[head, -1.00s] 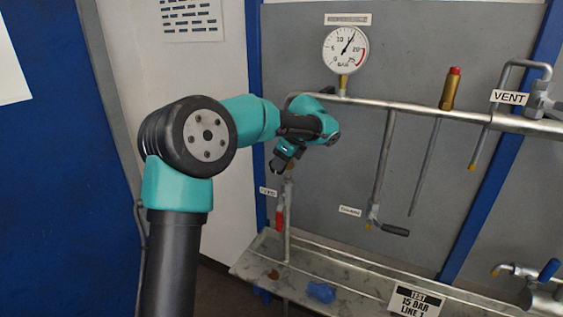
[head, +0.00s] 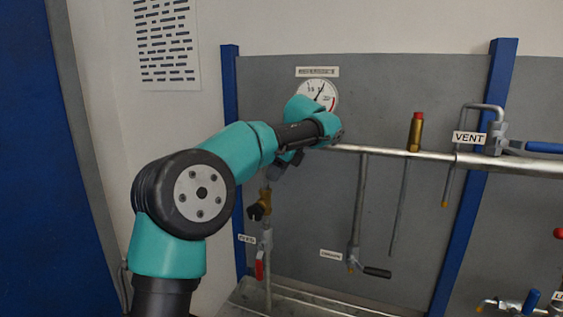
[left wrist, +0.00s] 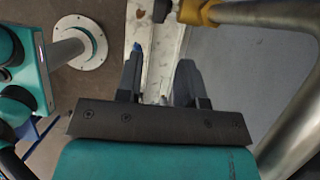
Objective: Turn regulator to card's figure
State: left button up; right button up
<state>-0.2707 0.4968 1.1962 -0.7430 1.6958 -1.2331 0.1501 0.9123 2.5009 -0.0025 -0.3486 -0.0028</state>
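The regulator (head: 260,206), a brass body with a dark knob, sits on the vertical feed pipe below the main pipe. It also shows at the top edge of the left wrist view as a brass fitting (left wrist: 196,11) with a black part. My left gripper (head: 287,164) is above and slightly right of it, apart from it. In the left wrist view its two fingers (left wrist: 158,88) are spread with nothing between them. The gauge (head: 322,92) is partly hidden by my left arm; its needle points up and right. The card is not in view now. My right gripper is not in view.
The main pipe (head: 385,152) runs right from behind my left arm. A red-handled valve (head: 260,265) is below the regulator; a black-handled drain valve (head: 376,272) hangs to the right. A brass, red-capped fitting (head: 415,132) and the VENT valve (head: 497,138) are farther right.

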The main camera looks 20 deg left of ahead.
pick_arm(q)
jog(key=v, duration=0.3)
jog(key=shift+r, duration=0.25)
jog(key=shift+d+f, duration=0.1)
